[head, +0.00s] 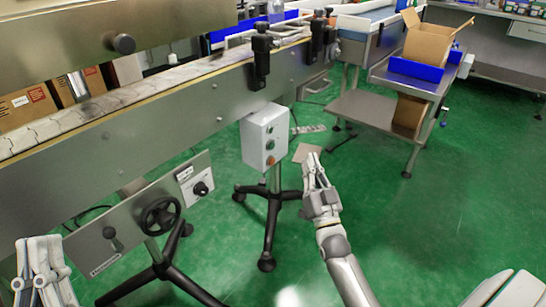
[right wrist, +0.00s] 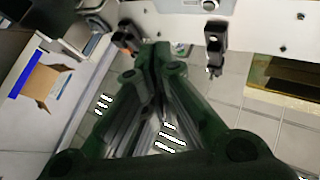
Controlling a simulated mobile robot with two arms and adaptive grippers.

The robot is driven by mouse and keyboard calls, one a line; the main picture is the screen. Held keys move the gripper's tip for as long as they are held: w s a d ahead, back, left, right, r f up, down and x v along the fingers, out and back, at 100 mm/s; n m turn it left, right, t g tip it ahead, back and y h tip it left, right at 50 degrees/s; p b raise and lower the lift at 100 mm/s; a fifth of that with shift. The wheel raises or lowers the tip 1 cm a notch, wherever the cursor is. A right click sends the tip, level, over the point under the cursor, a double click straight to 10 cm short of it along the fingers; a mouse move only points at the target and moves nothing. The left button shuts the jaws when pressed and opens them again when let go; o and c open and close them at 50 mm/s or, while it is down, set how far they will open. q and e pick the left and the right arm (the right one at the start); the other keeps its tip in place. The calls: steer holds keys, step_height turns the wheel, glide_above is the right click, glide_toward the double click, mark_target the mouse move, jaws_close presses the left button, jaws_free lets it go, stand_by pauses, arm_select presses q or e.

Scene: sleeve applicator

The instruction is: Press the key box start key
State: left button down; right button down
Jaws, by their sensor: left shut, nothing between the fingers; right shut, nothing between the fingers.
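The key box (head: 265,137) is a light grey box on a black-footed stand, below the conveyor's side rail in the head view. Its front has a column of small round keys, with a red-orange one lowest (head: 270,161). I cannot read their labels. My right gripper (head: 313,158) is shut and empty, to the right of the box and apart from it in the picture. Its closed fingers show in the right wrist view (right wrist: 154,55), where I cannot make out the key box. My left gripper (head: 40,243) is shut and empty at the lower left, far from the box.
The conveyor (head: 150,125) runs above and behind the key box. A panel with a handwheel (head: 160,215) stands to the left on a black-footed stand. Green floor (head: 440,220) is clear at the right.

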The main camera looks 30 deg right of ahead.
arm_select(q)
steer(key=shift+s+r, duration=0.25)
steer(key=shift+r, duration=0.05)
arm_select(e)
steer(key=shift+s+r, duration=0.1)
steer(key=shift+r, duration=0.2)
arm_select(q)
steer(key=shift+s+a, duration=0.1)
